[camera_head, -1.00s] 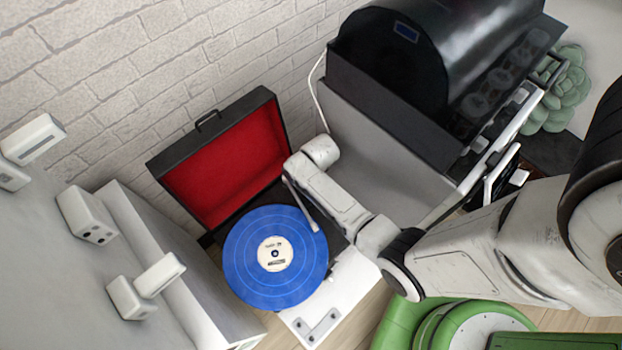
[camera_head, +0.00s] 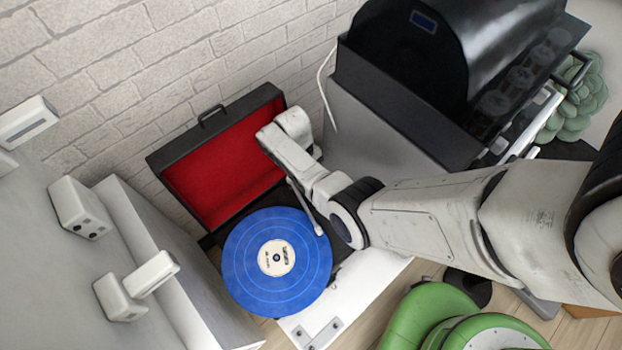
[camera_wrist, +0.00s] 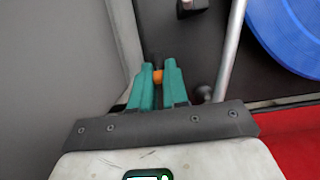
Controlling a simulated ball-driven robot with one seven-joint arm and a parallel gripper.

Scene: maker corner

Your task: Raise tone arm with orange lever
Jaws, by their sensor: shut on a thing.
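In the wrist view, my gripper (camera_wrist: 157,70) has its two teal fingers closed on the orange lever (camera_wrist: 158,77), whose small orange tip shows between them. The silver tone arm (camera_wrist: 230,50) runs just right of the fingers, apart from them. In the head view, the tone arm (camera_head: 304,206) lies by the right edge of the blue record (camera_head: 249,252) on the turntable. I cannot tell whether its head touches the record. My arm's wrist hangs over the player's back right side and hides the fingers and lever in this view.
The record player's open red-lined lid (camera_head: 222,160) stands behind, against the brick wall. A large black machine on a grey box (camera_head: 371,140) is close right of my wrist. A pale cabinet (camera_head: 175,265) is at left. A green stool (camera_head: 430,312) is in front.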

